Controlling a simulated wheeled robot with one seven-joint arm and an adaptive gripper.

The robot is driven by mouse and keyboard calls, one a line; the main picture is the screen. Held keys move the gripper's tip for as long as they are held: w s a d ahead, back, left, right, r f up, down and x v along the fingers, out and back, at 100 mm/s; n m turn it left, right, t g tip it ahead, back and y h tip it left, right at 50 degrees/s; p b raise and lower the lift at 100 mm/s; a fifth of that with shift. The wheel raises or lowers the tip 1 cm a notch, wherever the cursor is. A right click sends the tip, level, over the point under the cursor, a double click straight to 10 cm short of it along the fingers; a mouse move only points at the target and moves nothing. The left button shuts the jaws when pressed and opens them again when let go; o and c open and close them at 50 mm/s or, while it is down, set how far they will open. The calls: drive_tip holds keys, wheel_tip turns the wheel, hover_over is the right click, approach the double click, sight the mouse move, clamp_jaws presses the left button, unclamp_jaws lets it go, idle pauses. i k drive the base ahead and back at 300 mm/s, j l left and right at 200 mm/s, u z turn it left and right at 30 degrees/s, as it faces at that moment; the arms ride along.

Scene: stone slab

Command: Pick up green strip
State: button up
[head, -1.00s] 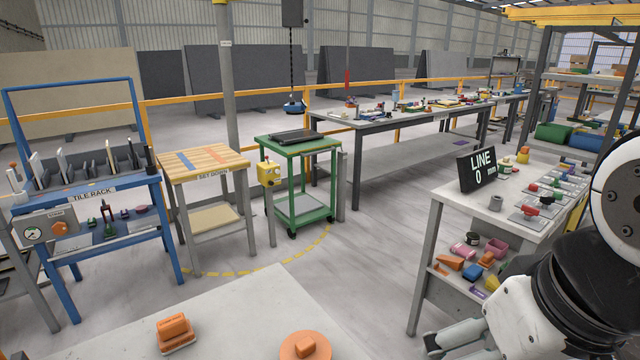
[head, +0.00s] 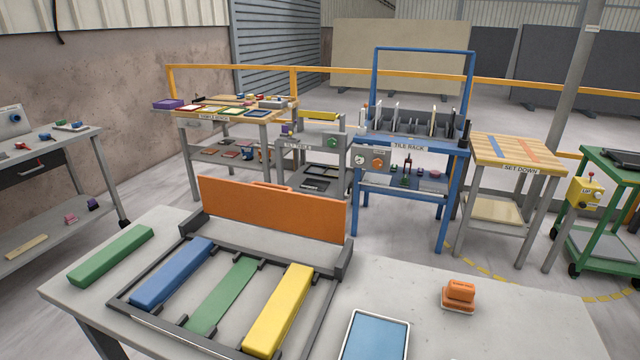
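A thick green strip (head: 112,255) lies on the left part of the near stone-topped table, outside the dark slotted frame (head: 140,316). Inside the frame a blue strip (head: 173,272) and a yellow strip (head: 279,309) lie side by side. Between them is a flatter green band (head: 224,296); I cannot tell whether it is a thin strip or a coloured slot. An upright orange panel (head: 270,209) stands at the frame's back. My gripper is not in view.
On the near table (head: 540,325), a blue-topped tray (head: 375,337) and an orange block (head: 459,295) sit right of the frame. Behind stand a sample table (head: 222,118), the blue tile rack (head: 411,146) and a set-down table (head: 519,152). A grey bench (head: 70,148) stands at left.

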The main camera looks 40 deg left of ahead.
sight(97, 265)
drive_tip(key=j+u, duration=0.1)
drive_tip(key=u, duration=2.2)
drive_tip(key=i+j+z, duration=0.3)
drive_tip(key=i+j, duration=0.35)
drive_tip(key=i+j+z, duration=0.3)
drive_tip(key=i+j, duration=0.4)
drive_tip(key=j, duration=0.15)
